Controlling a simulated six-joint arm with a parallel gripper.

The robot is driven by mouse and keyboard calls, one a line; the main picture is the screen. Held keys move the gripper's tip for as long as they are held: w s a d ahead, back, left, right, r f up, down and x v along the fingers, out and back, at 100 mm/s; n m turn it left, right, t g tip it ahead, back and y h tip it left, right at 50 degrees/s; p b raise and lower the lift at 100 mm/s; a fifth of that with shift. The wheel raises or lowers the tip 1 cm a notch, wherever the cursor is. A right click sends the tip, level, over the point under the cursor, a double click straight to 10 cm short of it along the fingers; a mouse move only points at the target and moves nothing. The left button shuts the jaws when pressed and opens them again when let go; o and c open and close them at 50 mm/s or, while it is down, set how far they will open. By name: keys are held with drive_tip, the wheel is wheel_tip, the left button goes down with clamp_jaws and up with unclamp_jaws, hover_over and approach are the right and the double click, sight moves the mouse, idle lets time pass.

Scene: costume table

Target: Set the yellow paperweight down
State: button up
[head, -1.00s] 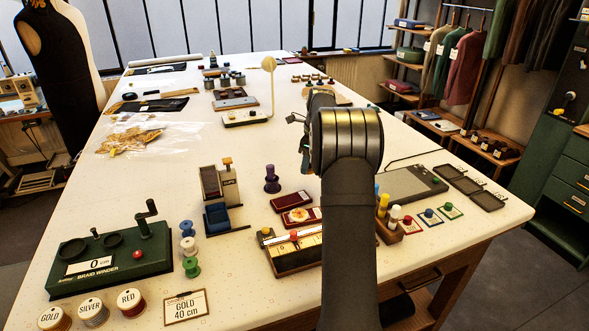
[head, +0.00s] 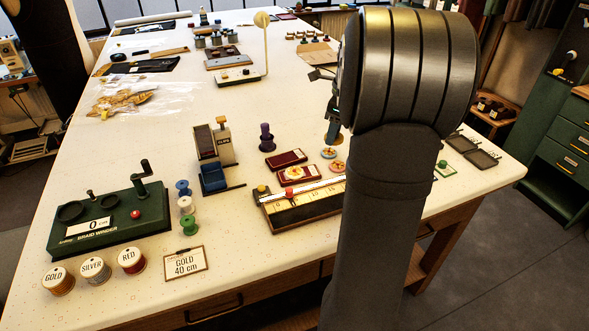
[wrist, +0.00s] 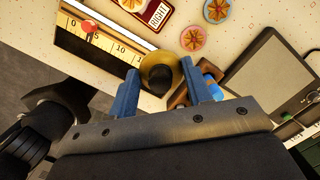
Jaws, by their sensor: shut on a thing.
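The yellow paperweight (wrist: 149,64) shows in the wrist view as a round yellow base with a dark knob. My gripper (wrist: 162,84) is shut on it, with a blue finger on each side of the knob. In the head view my gripper (head: 333,118) is partly hidden by my arm, and a bit of yellow shows below the fingers. The paperweight seems to be off the table (head: 260,110), but its exact height is hard to tell. In the wrist view it overlaps the ruler's right end.
A wooden ruler box (head: 308,211) with a red slider lies close by. Two round badges (head: 328,153) and red-framed cards (head: 286,159) lie behind it. A grey panel (wrist: 267,75) and a wooden holder (wrist: 179,98) are to the right.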

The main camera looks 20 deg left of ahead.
drive_tip(key=s+d, duration=0.2)
drive_tip(key=s, duration=0.1)
hover_over(293, 170)
wheel_tip(293, 170, down, 7)
drive_tip(key=shift+d, duration=0.15)
drive_tip(key=shift+f, duration=1.95)
drive_tip(key=shift+f, duration=0.1)
drive_tip(key=o, duration=1.2)
drive_tip(key=shift+c, duration=0.2)
wheel_tip(293, 170, up, 12)
drive_tip(key=d, duration=0.2)
